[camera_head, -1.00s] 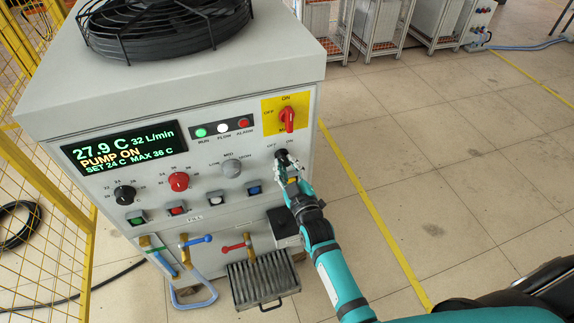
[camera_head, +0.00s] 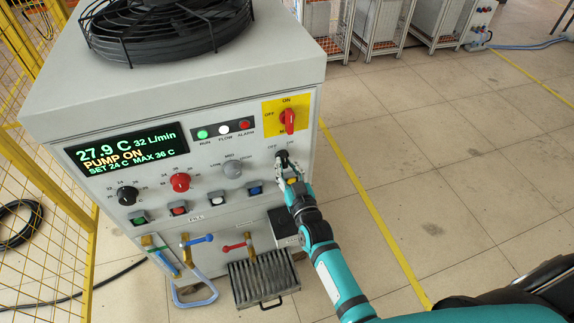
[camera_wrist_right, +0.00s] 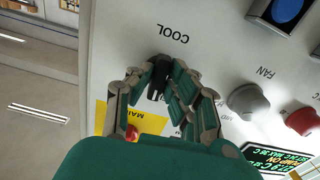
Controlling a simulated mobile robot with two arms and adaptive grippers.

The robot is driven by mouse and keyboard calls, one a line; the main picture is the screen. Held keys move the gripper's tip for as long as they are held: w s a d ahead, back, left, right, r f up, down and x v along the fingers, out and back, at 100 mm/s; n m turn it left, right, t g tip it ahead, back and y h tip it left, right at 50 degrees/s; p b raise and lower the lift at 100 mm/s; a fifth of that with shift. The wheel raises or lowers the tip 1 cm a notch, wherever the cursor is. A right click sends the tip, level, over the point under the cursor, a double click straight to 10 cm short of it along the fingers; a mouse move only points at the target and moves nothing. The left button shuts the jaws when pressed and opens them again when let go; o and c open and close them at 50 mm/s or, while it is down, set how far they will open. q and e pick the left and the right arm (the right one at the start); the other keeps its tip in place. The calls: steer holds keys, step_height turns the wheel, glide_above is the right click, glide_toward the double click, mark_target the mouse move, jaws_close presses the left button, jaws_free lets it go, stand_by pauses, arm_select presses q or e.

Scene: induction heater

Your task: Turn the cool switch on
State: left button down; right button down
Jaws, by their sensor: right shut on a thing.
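The cool switch (camera_head: 283,156) is a black knob at the right of the machine's front panel, with OFF and ON marked above it. In the right wrist view, the black knob (camera_wrist_right: 158,76) sits beside the word COOL, upside down. My right gripper (camera_head: 288,170) reaches it from the lower right. In the wrist view, the right gripper (camera_wrist_right: 159,84) has its fingers on both sides of the knob and is shut on it. The fingers partly hide the knob, and I cannot tell which mark it points to. My left gripper is not in view.
A red main switch (camera_head: 287,121) on a yellow plate is just above. A grey fan knob (camera_head: 232,169) and a blue button (camera_head: 255,188) are to the left. The display (camera_head: 126,149) reads PUMP ON. A ribbed tray (camera_head: 262,281) juts out below. Floor at right is clear.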

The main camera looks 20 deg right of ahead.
steer(key=shift+m, duration=1.1)
steer(key=c, duration=1.3)
jaws_free()
steer(key=shift+s, duration=0.1)
steer(key=s, duration=1.2)
steer(key=shift+w, duration=0.1)
